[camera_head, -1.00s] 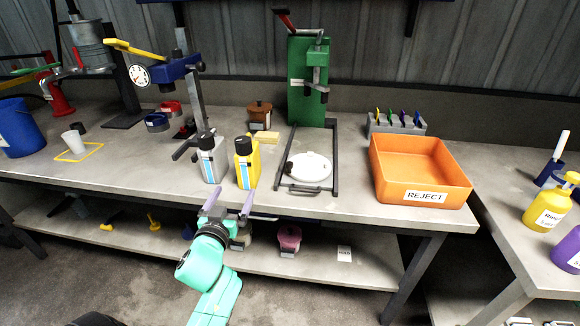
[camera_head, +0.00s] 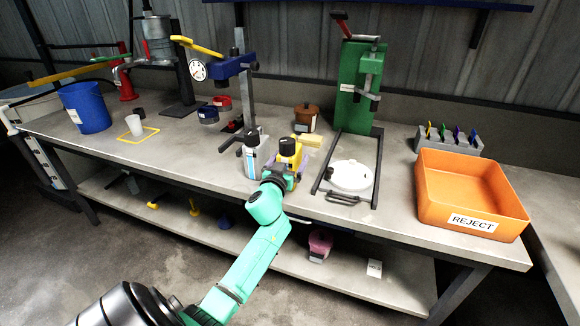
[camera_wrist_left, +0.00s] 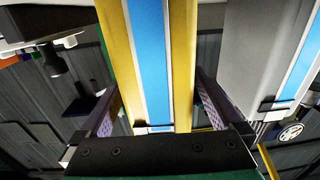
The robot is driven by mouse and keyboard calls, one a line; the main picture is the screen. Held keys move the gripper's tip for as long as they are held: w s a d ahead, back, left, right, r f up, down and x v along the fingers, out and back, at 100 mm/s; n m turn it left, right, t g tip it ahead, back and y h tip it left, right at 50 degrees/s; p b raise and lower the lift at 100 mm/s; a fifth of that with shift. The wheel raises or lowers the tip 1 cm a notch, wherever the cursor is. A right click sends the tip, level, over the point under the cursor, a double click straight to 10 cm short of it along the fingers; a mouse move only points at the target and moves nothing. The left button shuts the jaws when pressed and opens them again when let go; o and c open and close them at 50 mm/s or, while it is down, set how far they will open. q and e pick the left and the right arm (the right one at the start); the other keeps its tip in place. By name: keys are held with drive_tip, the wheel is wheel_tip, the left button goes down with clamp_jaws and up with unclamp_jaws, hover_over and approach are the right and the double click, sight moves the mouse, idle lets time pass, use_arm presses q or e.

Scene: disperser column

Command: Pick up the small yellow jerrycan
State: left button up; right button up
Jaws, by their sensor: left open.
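The small yellow jerrycan (camera_head: 291,158), with a black cap, stands upright near the bench's front edge. Its lower part is hidden behind my left gripper (camera_head: 285,174). In the left wrist view, the yellow jerrycan (camera_wrist_left: 182,60) with its blue and white label fills the middle. It lies between the two spread fingers of my left gripper (camera_wrist_left: 160,103), with a gap visible on the right side. Finger contact on the left is not clear. My right gripper is not in view.
A white jerrycan (camera_head: 256,158) stands close to the left of the yellow one, also in the left wrist view (camera_wrist_left: 262,50). A yellow block (camera_head: 310,140) lies behind. A dark-framed stand with a white dish (camera_head: 351,176) is to the right, then an orange REJECT bin (camera_head: 428,205).

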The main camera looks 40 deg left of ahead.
use_arm(q)
drive_tip(key=shift+s+d+r, duration=0.1)
drive_tip(key=shift+c, duration=1.2)
clamp_jaws()
